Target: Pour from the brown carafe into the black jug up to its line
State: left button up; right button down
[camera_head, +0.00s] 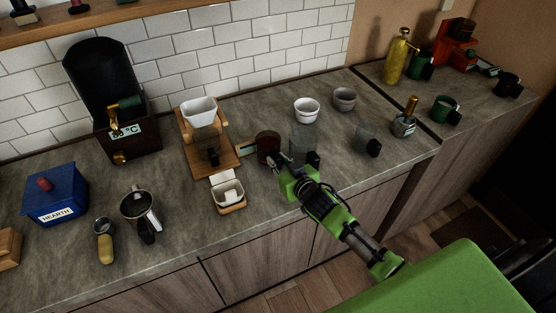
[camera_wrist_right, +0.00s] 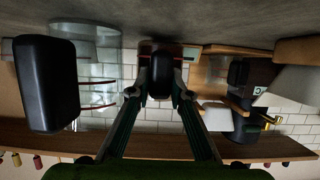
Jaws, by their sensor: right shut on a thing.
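The brown carafe (camera_head: 267,146), a dark reddish-brown glass vessel, stands upright near the middle of the counter. My right gripper (camera_head: 281,164) is at its near side, shut on its black handle (camera_wrist_right: 161,73). I cannot tell if its base touches the counter. A clear glass jug (camera_head: 302,137) with a black handle is just right of the carafe; its handle (camera_wrist_right: 46,84) looms at left in the upside-down wrist view. A second clear jug (camera_head: 361,138) with a black handle stands further right. I cannot make out a line or liquid in either. My left gripper is not in view.
A wooden dripper stand (camera_head: 224,163) with a small glass server is left of the carafe, and a white container (camera_head: 229,194) is in front of it. White and grey bowls (camera_head: 306,108) stand behind. A steel pitcher (camera_head: 141,209) and a blue box (camera_head: 56,197) are further left.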

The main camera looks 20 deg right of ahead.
jog(key=shift+f+b, duration=0.35)
jog(key=shift+f, duration=0.05)
dwell(0.5)
jog(key=c, duration=1.8)
grip_release()
jog(key=shift+s, duration=0.15)
jog(key=v, duration=1.1)
jog(key=shift+s+d+r, duration=0.1)
jog(key=shift+s, duration=0.25)
